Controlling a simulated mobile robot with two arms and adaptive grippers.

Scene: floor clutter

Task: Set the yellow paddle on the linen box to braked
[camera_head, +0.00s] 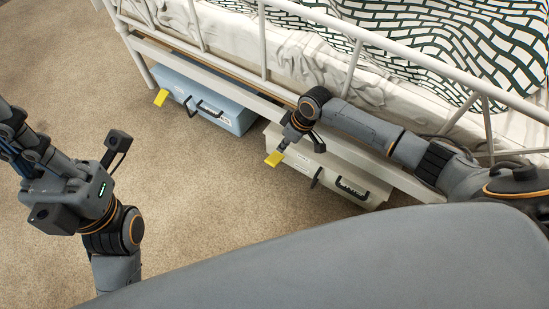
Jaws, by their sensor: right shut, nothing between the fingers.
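The linen box (343,168) is a cream case with dark handles, partly under the bed at the right centre. Its yellow paddle (273,159) sticks out at the box's left front corner. My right gripper (283,146) is shut and empty, pointing down right at the paddle; I cannot tell whether it touches it. The gripper and arm hide part of the box's top and the paddle's root. My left gripper (15,135) is far off at the left edge, over bare floor; its fingers are partly cut off and their opening is unclear.
A blue box (225,105) with its own yellow paddle (161,97) stands left of the linen box. The white bed frame (195,25) and its rails overhang both boxes. The carpet (205,200) in front is clear.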

